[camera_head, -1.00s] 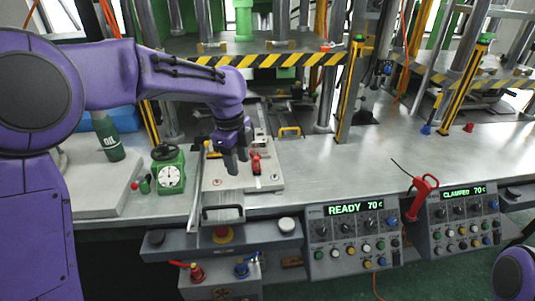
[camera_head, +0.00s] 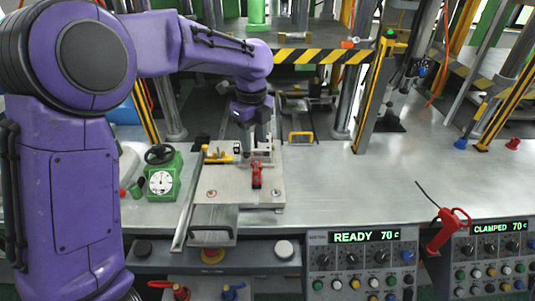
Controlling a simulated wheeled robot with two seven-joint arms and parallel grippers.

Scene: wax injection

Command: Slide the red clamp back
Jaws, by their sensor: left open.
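The red clamp (camera_head: 257,175) stands on a pale metal fixture plate (camera_head: 225,187) on the bench, right of the plate's middle. My left gripper (camera_head: 255,155) comes down from above, just behind the clamp in the picture, over the far part of the plate. Its fingers point down and are open. I cannot tell whether a finger touches the clamp. Part of the fixture behind the clamp is hidden by the fingers. My right gripper is out of view.
A green gauge (camera_head: 162,181) stands left of the plate. Control boxes (camera_head: 362,262) line the front edge, with a red tool (camera_head: 440,232) beside the right one. The bench right of the plate is clear.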

